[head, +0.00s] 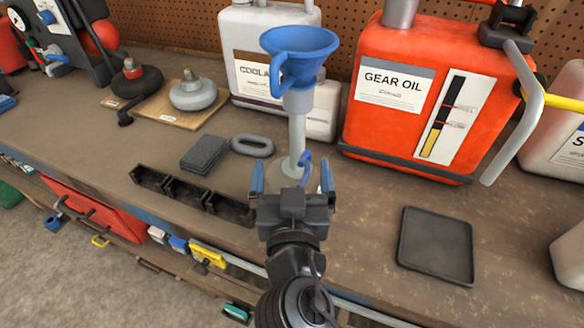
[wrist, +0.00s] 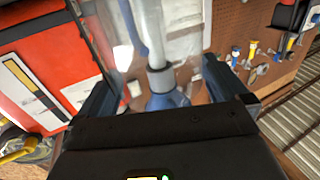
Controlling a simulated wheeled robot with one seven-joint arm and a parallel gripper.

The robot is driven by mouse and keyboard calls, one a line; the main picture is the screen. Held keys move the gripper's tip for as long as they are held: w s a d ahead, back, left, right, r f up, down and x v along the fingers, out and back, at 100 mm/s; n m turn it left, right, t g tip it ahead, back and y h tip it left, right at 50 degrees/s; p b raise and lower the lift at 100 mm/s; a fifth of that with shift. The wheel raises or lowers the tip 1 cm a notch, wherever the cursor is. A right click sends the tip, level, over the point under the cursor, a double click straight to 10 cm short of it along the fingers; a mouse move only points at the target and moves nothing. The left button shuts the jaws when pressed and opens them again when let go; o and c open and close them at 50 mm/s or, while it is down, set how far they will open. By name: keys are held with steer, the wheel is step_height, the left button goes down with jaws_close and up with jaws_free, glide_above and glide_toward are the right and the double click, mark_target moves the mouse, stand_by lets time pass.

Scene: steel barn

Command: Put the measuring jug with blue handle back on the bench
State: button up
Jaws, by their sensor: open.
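The measuring jug (head: 305,161) shows in the head view mainly as a small curved blue handle, just beyond my gripper. Its body is clear and hard to make out, and my gripper partly hides it. My gripper (head: 292,172) is open, its two blue-grey fingers standing apart on either side of the jug's area, low over the bench (head: 350,215). In the wrist view, a blue curve (wrist: 131,22) and a see-through patch show between the fingers. I cannot tell whether the jug touches the bench or the fingers.
A blue funnel (head: 300,50) on a grey stem rises right behind the jug. The coolant can (head: 250,70) and red gear oil can (head: 385,100) stand behind. Black bins (head: 188,195) lie left, a black tray (head: 436,245) right. Bare bench lies between gripper and tray.

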steer(key=s+b, duration=0.2)
steer(key=s, duration=0.8)
steer(key=shift+s+d, duration=0.25)
steer(key=shift+s, duration=0.15)
steer(key=shift+s+f, duration=0.1)
